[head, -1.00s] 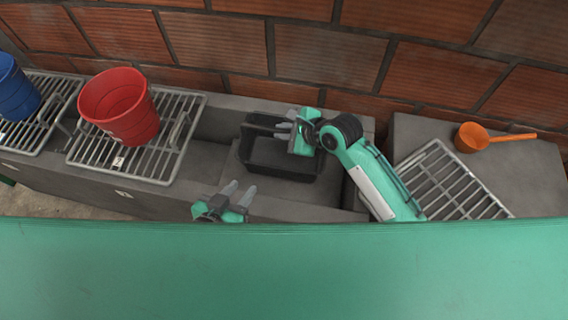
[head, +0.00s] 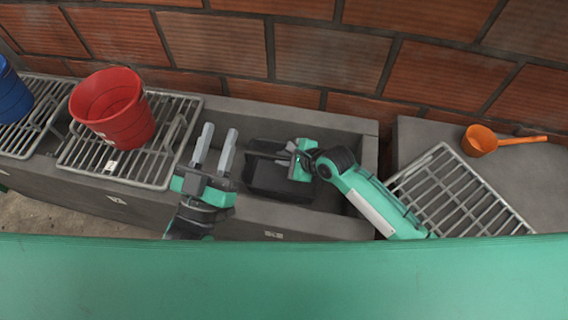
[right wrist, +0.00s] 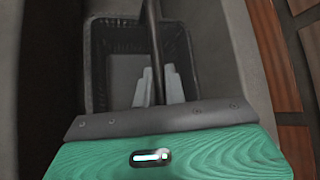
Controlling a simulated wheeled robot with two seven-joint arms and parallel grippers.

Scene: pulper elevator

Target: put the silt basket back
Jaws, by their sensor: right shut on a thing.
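The silt basket (head: 264,178) is a black open basket in the grey trough, between the left grate and the trough's right end. In the right wrist view the basket (right wrist: 101,62) lies beyond my fingers, with its thin dark handle (right wrist: 154,45) running up between them. My right gripper (head: 291,154) is shut on this handle. I cannot tell whether the basket rests on the trough floor. My left gripper (head: 216,140) is open and empty, its two fingers apart, left of the basket over the trough's front side.
A red bucket (head: 112,108) stands on a metal grate (head: 150,165) at left, with a blue bucket (head: 12,95) beyond it. Another grate (head: 455,195) lies at right, near an orange ladle (head: 480,140) on a ledge. A brick wall (head: 330,60) closes the back.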

